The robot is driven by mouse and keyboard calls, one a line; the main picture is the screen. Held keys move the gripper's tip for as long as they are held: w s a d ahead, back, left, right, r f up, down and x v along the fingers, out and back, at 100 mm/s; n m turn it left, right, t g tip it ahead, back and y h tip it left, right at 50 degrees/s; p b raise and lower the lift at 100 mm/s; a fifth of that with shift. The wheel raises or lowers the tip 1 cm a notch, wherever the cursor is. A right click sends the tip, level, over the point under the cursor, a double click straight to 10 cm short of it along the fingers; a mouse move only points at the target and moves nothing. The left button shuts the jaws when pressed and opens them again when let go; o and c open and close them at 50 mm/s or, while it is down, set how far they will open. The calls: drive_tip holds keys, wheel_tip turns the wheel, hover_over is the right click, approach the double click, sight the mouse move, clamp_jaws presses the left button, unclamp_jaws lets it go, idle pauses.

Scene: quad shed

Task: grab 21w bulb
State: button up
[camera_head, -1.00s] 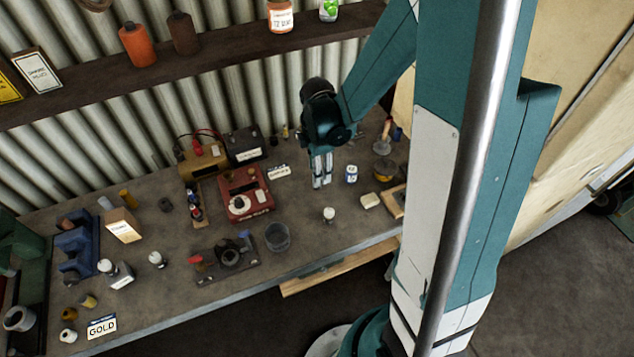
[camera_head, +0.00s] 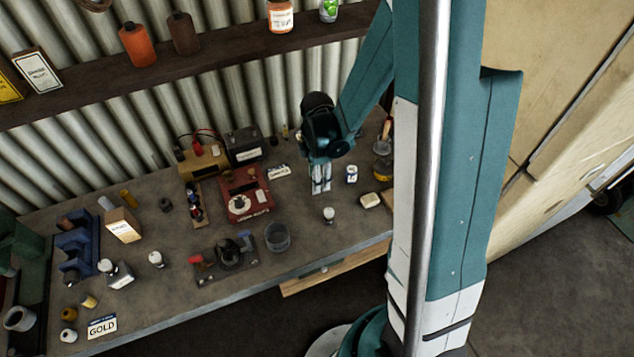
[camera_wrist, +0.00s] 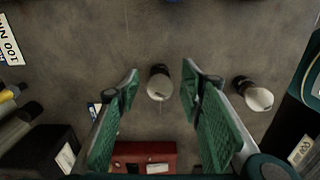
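My gripper (camera_head: 320,183) is over the right half of the bench, fingers pointing down. In the wrist view my gripper (camera_wrist: 160,72) is open, with its two green-padded fingers spread and nothing held. A small bulb-like piece with a pale round top and dark base (camera_wrist: 159,84) shows in the gap between the fingertips, apart from both. A similar pale-topped piece (camera_wrist: 256,96) lies outside the right finger. No wattage is readable on either. In the head view a white-topped piece (camera_head: 329,214) stands on the bench in front of my gripper, and another (camera_head: 157,259) stands further left.
A shelf (camera_head: 200,62) runs along the wall behind.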

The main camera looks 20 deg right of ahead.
drive_tip(key=c, duration=1)
drive_tip(key=shift+r, duration=0.25)
drive_tip(key=shift+r, duration=4.75)
